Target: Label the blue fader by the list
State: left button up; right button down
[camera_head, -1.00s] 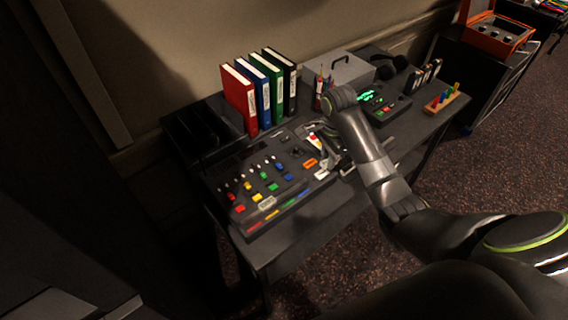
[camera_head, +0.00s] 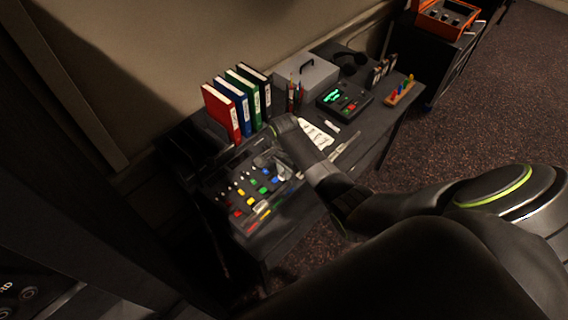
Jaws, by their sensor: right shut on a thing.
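The mixing desk (camera_head: 225,199) is a dark panel with small knobs and coloured caps. Blue caps (camera_head: 266,171) show toward its right side, close to my gripper. Yellow, green and red caps sit left of and below them. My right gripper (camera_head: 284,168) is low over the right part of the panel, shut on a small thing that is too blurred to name. My right arm hides the panel's right edge. A white sheet with print, which looks like the list (camera_head: 316,134), lies on the table behind my right wrist. My left gripper is not in view.
Red, blue, green and black binders (camera_head: 222,112) stand behind the desk. A grey box (camera_head: 306,79), a pen holder (camera_head: 293,97), a device with a green display (camera_head: 343,98) and a wooden peg rack (camera_head: 400,92) stand to the right. The table's right front is fairly clear.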

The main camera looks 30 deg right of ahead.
aim_at(284, 186)
jog(key=shift+f+b, duration=1.4)
jog(key=shift+f, duration=0.2)
jog(key=shift+f+b, duration=1.2)
jog(key=shift+b, duration=0.15)
jog(key=shift+r+p, duration=0.1)
jog(key=shift+p, duration=0.6)
jog(key=shift+f, duration=0.3)
jog(key=c, duration=1.3)
grip_release()
jog(key=shift+o, duration=0.2)
